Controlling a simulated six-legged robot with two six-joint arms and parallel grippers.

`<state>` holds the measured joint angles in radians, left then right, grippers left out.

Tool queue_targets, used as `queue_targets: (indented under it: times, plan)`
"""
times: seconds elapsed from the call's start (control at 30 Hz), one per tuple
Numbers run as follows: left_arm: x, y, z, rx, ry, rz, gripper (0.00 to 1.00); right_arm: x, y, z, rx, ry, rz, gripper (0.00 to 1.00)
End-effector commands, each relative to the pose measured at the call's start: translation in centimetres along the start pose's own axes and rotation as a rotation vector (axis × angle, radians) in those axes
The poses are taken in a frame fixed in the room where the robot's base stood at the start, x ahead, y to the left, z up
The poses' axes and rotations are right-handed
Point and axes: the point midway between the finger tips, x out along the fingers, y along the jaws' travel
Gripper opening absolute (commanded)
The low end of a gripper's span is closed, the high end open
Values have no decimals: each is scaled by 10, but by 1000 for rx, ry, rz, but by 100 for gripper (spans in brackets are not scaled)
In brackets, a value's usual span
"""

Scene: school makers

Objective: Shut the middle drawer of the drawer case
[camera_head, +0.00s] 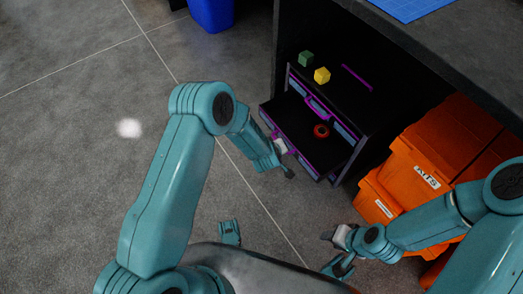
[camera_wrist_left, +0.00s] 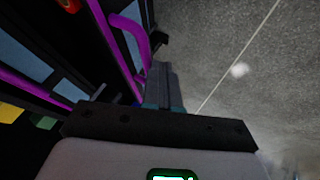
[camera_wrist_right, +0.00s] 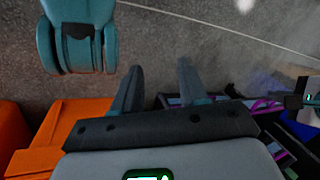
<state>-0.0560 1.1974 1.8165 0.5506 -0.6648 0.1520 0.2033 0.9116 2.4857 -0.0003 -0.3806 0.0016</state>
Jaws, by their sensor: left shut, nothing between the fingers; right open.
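The black drawer case (camera_head: 350,92) with purple trim and blue-grey panels stands under the workbench. One drawer (camera_head: 300,118), below the top front, is pulled out; it looks like the middle one. A red-orange ring-shaped thing (camera_head: 321,131) lies in it. My left gripper (camera_head: 289,173) is shut and empty at the pulled-out drawer's front. In the left wrist view its fingers (camera_wrist_left: 161,84) are together beside a purple handle (camera_wrist_left: 136,38); I cannot tell whether they touch. My right gripper (camera_head: 332,252) is open and empty, low in front of the orange crates; its fingers (camera_wrist_right: 156,82) are apart.
A green block (camera_head: 306,58) and a yellow block (camera_head: 322,75) sit on the case. Orange crates (camera_head: 418,160) stand right of it, near my right arm. The workbench top (camera_head: 462,40) overhangs the case. A blue bin (camera_head: 211,14) stands far back.

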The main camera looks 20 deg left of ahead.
Motion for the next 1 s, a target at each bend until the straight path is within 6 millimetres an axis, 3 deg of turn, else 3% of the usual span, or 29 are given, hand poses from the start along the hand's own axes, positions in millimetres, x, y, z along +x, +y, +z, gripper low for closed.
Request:
queue_targets:
  times: [0.5,0.73,1.0]
  plan:
    - [43,87,9,-2,2,2,0,-13,-4,8,6,-29,1,43]
    - [57,111,9,-2,-1,1,0,-16,-5,11,8,-38,2,43]
    - [64,121,8,0,0,1,0,-16,-5,12,9,-41,2,43]
